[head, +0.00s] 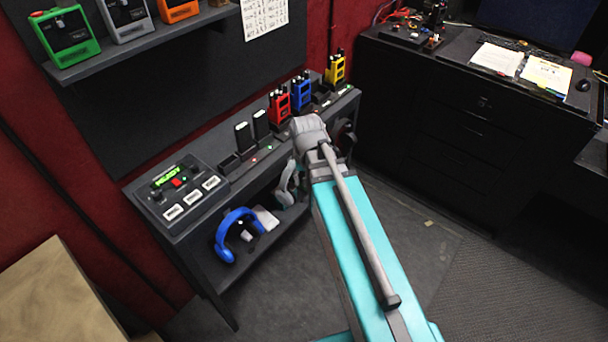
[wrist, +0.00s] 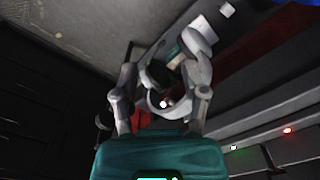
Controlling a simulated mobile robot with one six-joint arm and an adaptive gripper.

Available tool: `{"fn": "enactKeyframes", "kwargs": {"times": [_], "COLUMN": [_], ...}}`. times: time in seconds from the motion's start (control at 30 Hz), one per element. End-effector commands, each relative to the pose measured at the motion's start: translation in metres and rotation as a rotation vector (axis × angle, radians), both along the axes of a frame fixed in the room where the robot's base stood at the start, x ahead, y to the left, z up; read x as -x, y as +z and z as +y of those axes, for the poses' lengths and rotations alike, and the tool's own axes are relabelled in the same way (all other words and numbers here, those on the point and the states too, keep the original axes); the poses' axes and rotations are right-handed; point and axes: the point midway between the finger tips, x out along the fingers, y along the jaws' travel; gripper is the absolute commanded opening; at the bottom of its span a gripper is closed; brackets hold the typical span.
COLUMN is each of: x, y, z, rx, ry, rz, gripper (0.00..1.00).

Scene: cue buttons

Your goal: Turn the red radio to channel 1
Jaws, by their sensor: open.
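The red radio (head: 278,106) stands upright in the charging row on the black bench in the head view. The blue radio (head: 301,93) and yellow radio (head: 335,68) stand behind it to the right. The red radio's channel knob is too small to read. My gripper shows in the wrist view (wrist: 161,85), its grey fingers apart. A dark and pale shape shows between or beyond the fingers; I cannot tell what it is. In the head view my arm reaches to the bench's front edge, below the red radio, and largely hides the gripper.
A control box (head: 178,190) with a green display sits at the bench's near end. Two black units (head: 243,137) stand between it and the red radio. A shelf above holds green, grey and orange boxes. Floor to the right is clear.

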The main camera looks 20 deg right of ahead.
Motion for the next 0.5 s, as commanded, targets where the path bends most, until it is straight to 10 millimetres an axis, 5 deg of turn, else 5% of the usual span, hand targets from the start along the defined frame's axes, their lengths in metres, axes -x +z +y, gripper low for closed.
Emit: {"fn": "enactKeyframes", "kwargs": {"times": [0.5], "x": [0.0071], "y": [-0.0087], "z": [-0.0001], "rx": [0.0], "ry": [0.027], "rz": [0.0], "gripper": [0.57]}}
